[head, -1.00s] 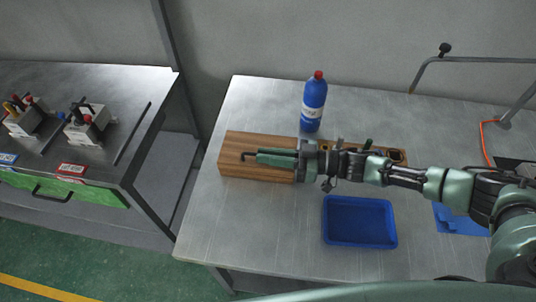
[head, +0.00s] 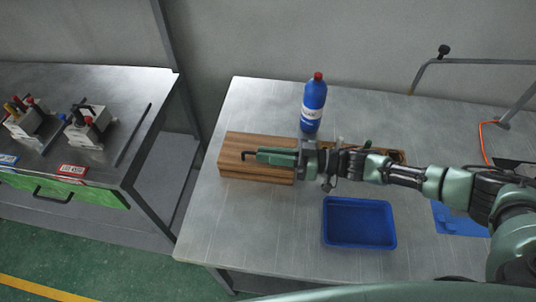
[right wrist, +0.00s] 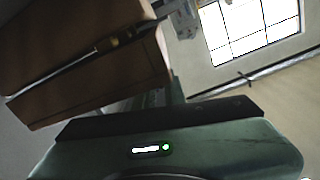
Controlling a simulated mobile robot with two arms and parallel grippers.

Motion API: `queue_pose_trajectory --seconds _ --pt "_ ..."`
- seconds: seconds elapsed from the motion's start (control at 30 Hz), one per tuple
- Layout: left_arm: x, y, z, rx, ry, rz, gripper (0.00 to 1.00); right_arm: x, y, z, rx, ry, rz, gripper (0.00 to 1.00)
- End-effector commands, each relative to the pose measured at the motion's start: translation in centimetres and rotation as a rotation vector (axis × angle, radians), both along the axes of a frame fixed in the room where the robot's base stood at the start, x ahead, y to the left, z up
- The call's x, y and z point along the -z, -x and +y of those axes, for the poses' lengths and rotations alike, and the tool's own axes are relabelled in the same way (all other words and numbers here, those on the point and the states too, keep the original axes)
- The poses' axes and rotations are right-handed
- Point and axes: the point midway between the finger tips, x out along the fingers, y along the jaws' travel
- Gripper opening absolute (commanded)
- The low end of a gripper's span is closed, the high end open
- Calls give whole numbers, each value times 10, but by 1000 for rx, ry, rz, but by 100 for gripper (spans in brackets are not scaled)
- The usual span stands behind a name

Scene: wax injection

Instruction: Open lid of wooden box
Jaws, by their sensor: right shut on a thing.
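The brown wooden box (head: 252,176) lies on the metal table, and its lid (head: 258,140) looks flat and closed. A small dark handle (head: 245,155) stands on the lid's left part. My right gripper (head: 258,156) reaches over the box from the right and is shut on this handle. In the right wrist view the box (right wrist: 85,75) shows large and tilted at the upper left, with a dark handle-like part (right wrist: 115,40) on it. The fingertips' contact is hard to make out there. My left gripper is not in view.
A blue bottle with a red cap (head: 314,104) stands just behind the box. A wooden holder (head: 390,155) is partly hidden behind my right arm. An empty blue tray (head: 359,242) lies in front. The table's left front (head: 235,235) is clear.

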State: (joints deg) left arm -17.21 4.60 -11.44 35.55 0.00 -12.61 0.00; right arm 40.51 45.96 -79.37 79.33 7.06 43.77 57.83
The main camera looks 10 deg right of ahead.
Motion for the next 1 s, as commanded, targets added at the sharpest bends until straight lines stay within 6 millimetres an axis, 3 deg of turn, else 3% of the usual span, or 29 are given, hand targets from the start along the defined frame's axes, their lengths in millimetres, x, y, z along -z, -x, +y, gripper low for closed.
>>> queue_pose_trajectory --seconds 0.3,0.63,1.0 --pt "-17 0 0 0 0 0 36 -22 -16 -5 -2 -67 207 0" --pt "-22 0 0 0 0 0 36 -36 -36 -11 -3 -135 417 0" --pt "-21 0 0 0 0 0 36 -42 -47 -15 -1 -134 411 0"
